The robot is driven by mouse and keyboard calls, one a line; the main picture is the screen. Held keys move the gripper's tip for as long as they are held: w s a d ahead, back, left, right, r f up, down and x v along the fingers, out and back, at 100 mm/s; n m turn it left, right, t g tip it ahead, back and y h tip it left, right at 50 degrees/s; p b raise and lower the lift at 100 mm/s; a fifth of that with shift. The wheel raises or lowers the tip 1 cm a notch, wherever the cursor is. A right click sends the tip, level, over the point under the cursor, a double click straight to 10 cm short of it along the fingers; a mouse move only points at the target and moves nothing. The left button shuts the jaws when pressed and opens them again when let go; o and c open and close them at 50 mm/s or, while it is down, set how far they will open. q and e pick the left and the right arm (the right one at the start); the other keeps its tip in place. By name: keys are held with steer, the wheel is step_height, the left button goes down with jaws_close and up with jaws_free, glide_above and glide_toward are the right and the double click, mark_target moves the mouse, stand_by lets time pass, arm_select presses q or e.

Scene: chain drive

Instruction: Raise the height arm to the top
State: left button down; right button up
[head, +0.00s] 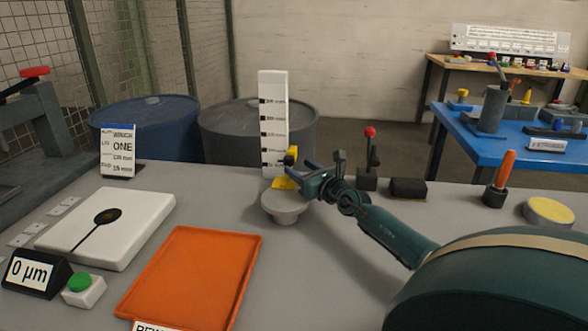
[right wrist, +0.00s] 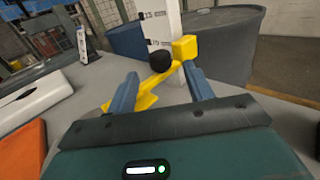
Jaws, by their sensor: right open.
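The height gauge's white post (head: 273,118) stands upright behind a round grey pedestal in the head view, with black marks on its scale. The yellow height arm (head: 284,183) is low on the post. In the right wrist view, the arm (right wrist: 146,88) slopes down to the left from a yellow block (right wrist: 187,48) at the post, with a black knob (right wrist: 162,62) beside the block. My right gripper (head: 298,177) is open at the arm. In the wrist view, its fingers (right wrist: 161,88) stand either side of the arm; I cannot tell whether they touch it. My left gripper is out of view.
A red-knobbed lever (head: 370,150) and a black block (head: 408,188) stand right of the post. An orange tray (head: 190,280), a white plate (head: 130,225) and a green button (head: 80,282) are at left. Two drums (head: 150,120) stand behind the bench.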

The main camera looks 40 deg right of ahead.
mark_target(292, 163)
steer(key=shift+w+d+b, duration=0.2)
steer(key=shift+w+b, duration=0.75)
steer(key=shift+w, duration=0.9)
steer(key=shift+c, duration=0.3)
jaws_close()
